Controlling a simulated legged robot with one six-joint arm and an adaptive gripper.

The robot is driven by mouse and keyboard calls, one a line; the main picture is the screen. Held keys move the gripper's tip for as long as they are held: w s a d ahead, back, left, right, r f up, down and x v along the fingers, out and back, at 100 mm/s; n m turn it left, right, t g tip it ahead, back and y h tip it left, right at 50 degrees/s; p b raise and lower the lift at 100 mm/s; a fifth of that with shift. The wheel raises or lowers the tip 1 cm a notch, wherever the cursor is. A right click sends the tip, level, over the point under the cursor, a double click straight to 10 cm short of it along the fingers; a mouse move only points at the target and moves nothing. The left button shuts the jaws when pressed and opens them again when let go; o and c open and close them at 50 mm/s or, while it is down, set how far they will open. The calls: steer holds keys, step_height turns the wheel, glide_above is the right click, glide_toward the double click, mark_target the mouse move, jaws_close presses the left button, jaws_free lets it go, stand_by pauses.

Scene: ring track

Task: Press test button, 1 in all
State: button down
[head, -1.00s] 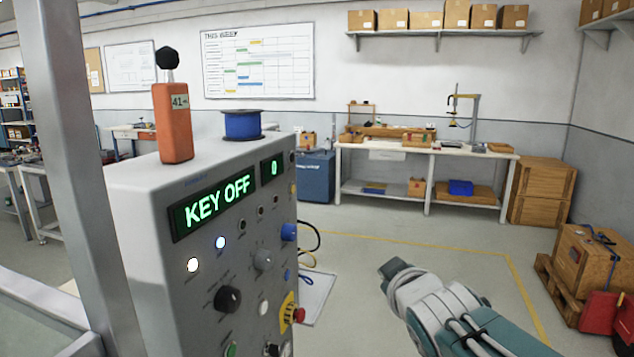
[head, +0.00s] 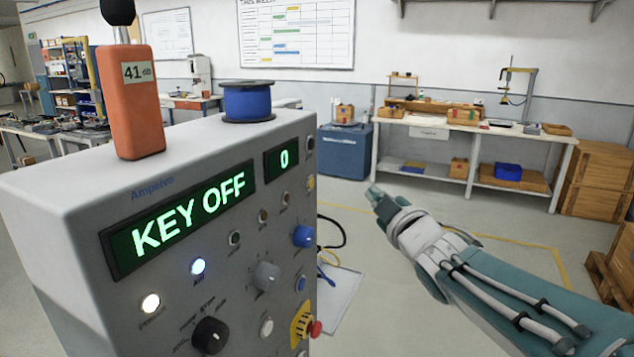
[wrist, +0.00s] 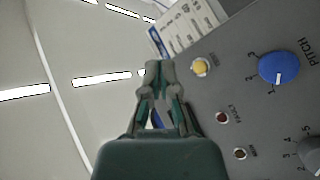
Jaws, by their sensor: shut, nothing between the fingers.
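A grey control panel (head: 75,250) stands at left in the head view. Its green display reads KEY OFF and a smaller one reads 0. A yellow round button (wrist: 200,66) shows in the wrist view, and near the panel's right edge in the head view (head: 311,182). I cannot read a "test" label on any button. My gripper (wrist: 160,68) is shut and empty, its tips left of the yellow button in the picture and seemingly apart from it. In the head view my gripper (head: 380,203) is in the air right of the panel.
The panel also bears a blue knob (head: 303,236), a black dial (head: 210,335), a white button (head: 266,327) and a red stop button (head: 315,329). An orange sound meter (head: 136,110) and a blue spool (head: 248,102) stand on top. A workbench (head: 470,132) is behind.

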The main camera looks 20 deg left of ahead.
glide_toward(314, 176)
steer(key=shift+w+d+x, duration=0.4)
steer(key=shift+d+x, duration=0.05)
steer(key=shift+x, duration=2.1)
steer(key=shift+f, duration=0.1)
steer(key=shift+a, duration=0.15)
steer(key=shift+a, duration=0.2)
steer(key=shift+a, duration=0.45)
steer(key=shift+d, duration=0.1)
steer(key=shift+s+d, duration=0.1)
steer(key=shift+d, duration=0.65)
steer(key=shift+d, duration=0.1)
steer(key=shift+s+d, duration=0.2)
steer(key=shift+d, duration=2.25)
